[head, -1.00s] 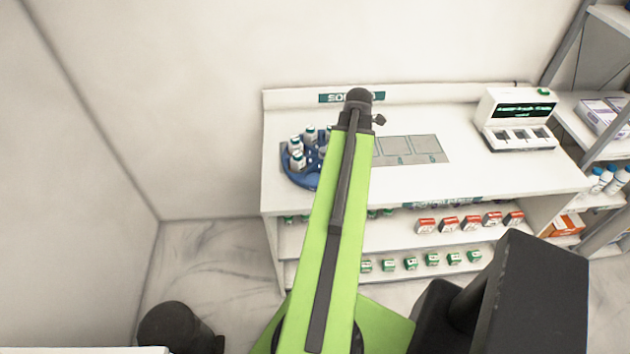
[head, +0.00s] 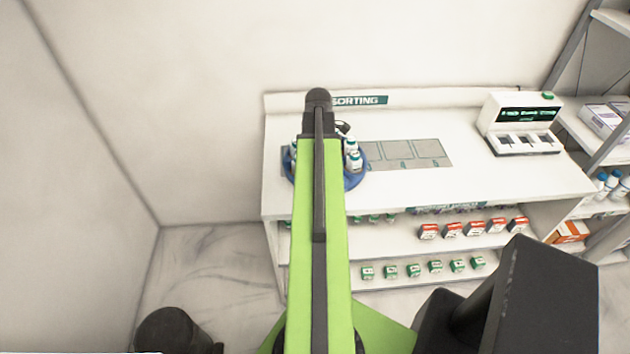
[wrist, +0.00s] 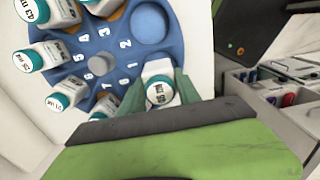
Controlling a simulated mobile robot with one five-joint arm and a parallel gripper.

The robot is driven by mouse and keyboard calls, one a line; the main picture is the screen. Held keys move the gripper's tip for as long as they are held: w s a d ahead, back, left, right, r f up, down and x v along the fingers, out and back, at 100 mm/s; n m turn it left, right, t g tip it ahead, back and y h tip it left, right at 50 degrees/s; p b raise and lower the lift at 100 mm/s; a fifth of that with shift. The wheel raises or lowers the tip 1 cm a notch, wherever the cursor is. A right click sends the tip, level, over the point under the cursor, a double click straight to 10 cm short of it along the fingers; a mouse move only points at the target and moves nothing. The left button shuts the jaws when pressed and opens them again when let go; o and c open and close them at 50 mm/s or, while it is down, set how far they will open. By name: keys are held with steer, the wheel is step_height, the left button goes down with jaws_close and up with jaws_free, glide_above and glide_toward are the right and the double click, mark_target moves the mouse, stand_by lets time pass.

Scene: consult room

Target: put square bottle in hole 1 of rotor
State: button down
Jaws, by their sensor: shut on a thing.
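The blue rotor (wrist: 112,68) fills the upper left of the wrist view, with printed numbers around a grey hub. It also shows in the head view (head: 355,182), partly behind my arm. Several white bottles with teal bands stand around its left and lower sides. My gripper (wrist: 158,92) is shut on the square bottle (wrist: 158,68), whose labelled white top faces the camera. The held bottle is over the rotor's right edge, beside the number 1. Its lower end is hidden, so I cannot tell whether it is in the hole or above it.
A large round blue recess (wrist: 148,24) lies by number 2, without a bottle. Grey marked pads (head: 390,154) lie right of the rotor on the white table (head: 470,178). A display device (head: 520,122) stands at the back right. Shelves below hold small boxes.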

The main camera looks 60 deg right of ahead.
steer(key=shift+w, duration=0.2)
step_height(320, 180, down, 4)
steer(key=b, duration=0.4)
steer(key=shift+f, duration=0.25)
steer(key=c, duration=0.9)
jaws_free()
steer(key=shift+r, duration=0.1)
steer(key=shift+o, duration=0.2)
step_height(320, 180, up, 12)
steer(key=p, duration=1.2)
steer(key=shift+r, duration=0.25)
steer(key=shift+f, duration=0.1)
